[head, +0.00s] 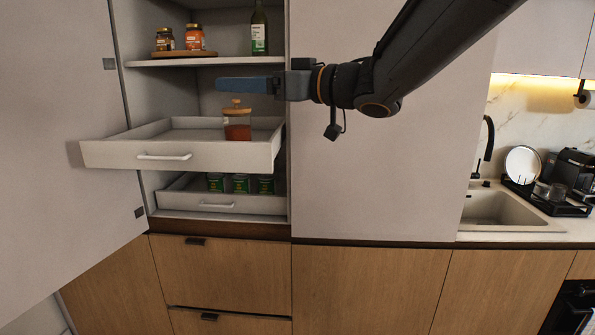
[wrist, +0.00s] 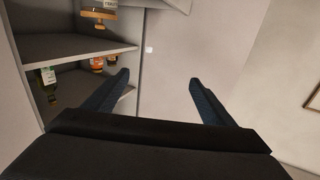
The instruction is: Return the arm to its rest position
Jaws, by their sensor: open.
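My gripper (head: 248,85) is at the end of my black arm, which reaches in from the upper right in the head view. It points left, in front of the open tall cabinet and above the pulled-out upper drawer (head: 205,153). In the wrist view, the two dark blue fingers of my gripper (wrist: 160,95) stand wide apart with nothing between them. A glass jar (head: 237,126) with a wooden lid and amber contents stands in the upper drawer, below my gripper and apart from it.
The cabinet door (head: 60,130) stands open at the left. The lower drawer (head: 225,203) holds several green tins (head: 240,184). Jars (head: 195,38) and a green bottle (head: 259,30) stand on the shelf above. At the right are a sink (head: 500,208) and a dish rack (head: 545,200).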

